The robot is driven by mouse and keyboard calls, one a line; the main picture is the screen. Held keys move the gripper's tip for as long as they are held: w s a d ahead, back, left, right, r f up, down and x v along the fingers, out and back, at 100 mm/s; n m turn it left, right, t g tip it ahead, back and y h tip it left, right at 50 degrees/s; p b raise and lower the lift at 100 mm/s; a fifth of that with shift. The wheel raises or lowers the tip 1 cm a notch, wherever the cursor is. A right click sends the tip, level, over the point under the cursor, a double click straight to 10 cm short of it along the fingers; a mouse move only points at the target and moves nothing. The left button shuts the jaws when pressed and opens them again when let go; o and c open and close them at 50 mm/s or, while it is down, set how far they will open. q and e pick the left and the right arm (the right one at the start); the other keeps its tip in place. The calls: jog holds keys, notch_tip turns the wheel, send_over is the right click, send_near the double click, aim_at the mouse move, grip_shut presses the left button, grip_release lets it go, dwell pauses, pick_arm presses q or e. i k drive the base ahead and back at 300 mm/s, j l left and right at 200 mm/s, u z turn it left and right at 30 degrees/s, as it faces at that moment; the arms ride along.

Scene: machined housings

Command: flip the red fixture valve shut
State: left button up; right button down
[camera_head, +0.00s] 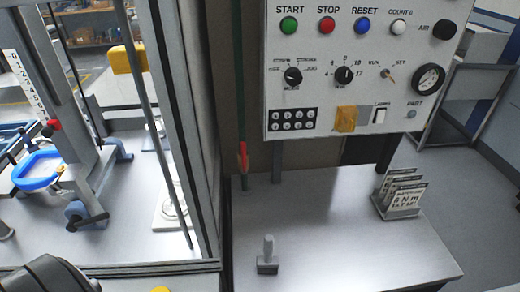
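A red lever-like handle (243,155) stands on a thin green upright pipe, left of the control panel and behind the grey table. It points roughly up and down along the pipe. A small red knob (54,125) also shows on the column inside the framed cell at the left. I cannot tell for certain which of the two is the fixture valve. A dark rounded part at the lower left looks like a link of my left arm. Neither of my grippers is in view.
The control panel (441,95) with buttons and dials overhangs the back of the grey table (330,245). A small grey upright peg (268,255) and a rack of label cards (402,196) stand on the table. The cell's metal frame (185,120) stands at the left.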

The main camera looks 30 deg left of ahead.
aim_at(243, 145)
jog(key=u, duration=1.7)
jog(key=k+l, duration=0.1)
jog(key=k, duration=0.8)
